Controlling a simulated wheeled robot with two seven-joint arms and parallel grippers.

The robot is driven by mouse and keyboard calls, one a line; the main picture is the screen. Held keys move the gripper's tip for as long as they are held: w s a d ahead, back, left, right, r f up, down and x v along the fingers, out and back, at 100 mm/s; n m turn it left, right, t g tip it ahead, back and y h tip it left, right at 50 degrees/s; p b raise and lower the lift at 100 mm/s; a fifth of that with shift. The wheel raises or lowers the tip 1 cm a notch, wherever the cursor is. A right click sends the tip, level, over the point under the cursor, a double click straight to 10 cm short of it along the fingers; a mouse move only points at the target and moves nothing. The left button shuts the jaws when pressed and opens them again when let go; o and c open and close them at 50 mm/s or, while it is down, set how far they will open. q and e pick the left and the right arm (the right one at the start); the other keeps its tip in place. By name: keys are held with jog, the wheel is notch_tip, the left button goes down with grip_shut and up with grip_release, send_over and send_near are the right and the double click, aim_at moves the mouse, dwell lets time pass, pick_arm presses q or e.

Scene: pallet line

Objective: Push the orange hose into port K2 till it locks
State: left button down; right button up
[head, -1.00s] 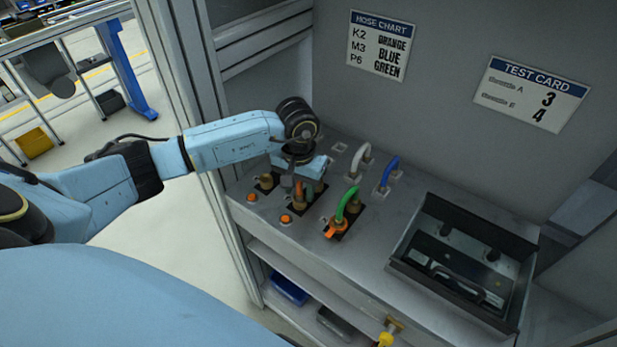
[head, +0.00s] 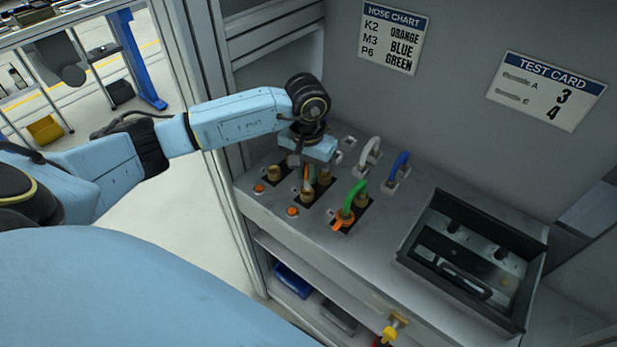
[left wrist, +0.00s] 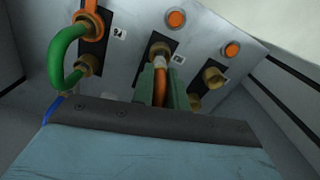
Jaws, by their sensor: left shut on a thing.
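My left gripper (head: 308,165) is shut on the orange hose (left wrist: 160,88), which stands between its green fingers in the left wrist view. The hose also shows as a thin orange strip in the head view (head: 306,173). Its pale end ring is at the brass port of the middle black plate (left wrist: 160,48). I cannot tell whether it is seated or locked. That plate's label (left wrist: 178,58) is too small to read. Another brass port (left wrist: 214,76) on the right is empty. My right gripper is not in view.
A green hose (head: 356,196) loops between brass fittings beside the orange one, with an orange collar. White (head: 371,150) and blue (head: 399,165) hoses stand behind. Orange buttons (head: 292,211) line the front edge. An open dark tray (head: 408,262) is at right. The hose chart (head: 393,38) pairs K2 with orange.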

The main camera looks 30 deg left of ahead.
pick_arm(q)
jog(key=r, duration=0.6)
jog(key=shift+w+a+r+b, duration=0.1)
jog(key=shift+a+b, duration=0.2)
jog(key=shift+b, duration=0.05)
jog(key=a+b, duration=0.2)
jog(key=a, duration=0.8)
jog(key=shift+w+a+f+b, duration=0.15)
jog(key=shift+f+b, duration=0.9)
jog(key=shift+f, duration=0.6)
jog(key=shift+w+f+b, duration=0.15)
jog(key=shift+f+b, duration=0.85)
jog(key=shift+f, duration=0.6)
jog(key=shift+f+b, duration=1)
jog(key=shift+f, duration=0.15)
jog(key=shift+f+b, duration=0.4)
jog(key=shift+f, duration=0.15)
jog(key=c, duration=1.3)
grip_release()
jog(key=shift+r, duration=0.1)
